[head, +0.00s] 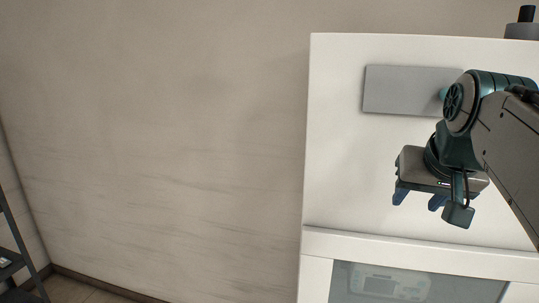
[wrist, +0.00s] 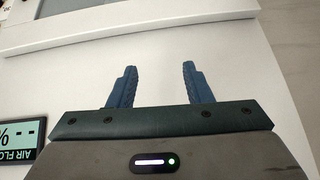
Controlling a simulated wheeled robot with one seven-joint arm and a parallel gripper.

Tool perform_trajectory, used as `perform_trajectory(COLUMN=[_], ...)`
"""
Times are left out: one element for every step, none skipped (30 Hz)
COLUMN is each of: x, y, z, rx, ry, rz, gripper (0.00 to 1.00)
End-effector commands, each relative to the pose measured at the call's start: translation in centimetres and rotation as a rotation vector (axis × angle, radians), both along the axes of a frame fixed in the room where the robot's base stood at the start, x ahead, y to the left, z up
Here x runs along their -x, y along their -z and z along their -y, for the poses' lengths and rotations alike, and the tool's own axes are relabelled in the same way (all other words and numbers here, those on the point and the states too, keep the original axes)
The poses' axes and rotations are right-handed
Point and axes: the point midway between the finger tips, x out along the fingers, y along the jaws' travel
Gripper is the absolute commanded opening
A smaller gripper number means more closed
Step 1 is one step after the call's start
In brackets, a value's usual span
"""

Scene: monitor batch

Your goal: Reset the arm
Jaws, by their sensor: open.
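My gripper (head: 417,201) is at the right in the head view, in front of a large white cabinet-like unit (head: 335,140). Its blue fingers point downward there and hold nothing. In the wrist view my gripper (wrist: 157,85) shows both blue fingers apart, with only the plain white surface (wrist: 60,85) between and behind them. My arm comes in from the right edge of the head view and covers part of the white unit.
A grey rectangular panel (head: 410,90) is on the white unit behind my arm. A glazed window (head: 420,285) is below. A display reading "AIR FLO" (wrist: 20,138) is at the wrist view's left. A dark shelf frame (head: 20,245) stands far left. The wall (head: 160,140) between is bare.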

Motion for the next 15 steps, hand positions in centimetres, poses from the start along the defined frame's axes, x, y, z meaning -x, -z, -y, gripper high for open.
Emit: perform_trajectory(x=[0.4,0.7,1.1,1.5,1.9,2.6,3.2,3.7,4.5,5.1,5.7,6.4,6.8,7.3,7.8], y=[2.9,4.5,6.6,8.2,9.7,11.8,13.4,14.8,16.6,17.9,19.0,20.4,21.2,22.0,22.9], z=[-1.5,-2.3,-3.4,-4.2,-5.0,-5.9,-6.6,-7.2,-8.0,-8.4,-8.9,-9.4,-9.7,-9.9,-10.2], rx=[-0.003,-0.003,-0.003,-0.003,-0.001,0.002,0.003,0.006,0.009,0.012,0.016,0.021,0.023,0.026,0.029], ry=[-0.036,-0.054,-0.08,-0.1,-0.118,-0.143,-0.162,-0.178,-0.2,-0.215,-0.227,-0.244,-0.255,-0.264,-0.274], rz=[-0.032,-0.051,-0.073,-0.091,-0.107,-0.13,-0.148,-0.163,-0.184,-0.198,-0.211,-0.226,-0.236,-0.246,-0.255], gripper=[0.45,0.45,0.45,0.45,0.45,0.45,0.45,0.45,0.45,0.45,0.45,0.45,0.45,0.45,0.45])
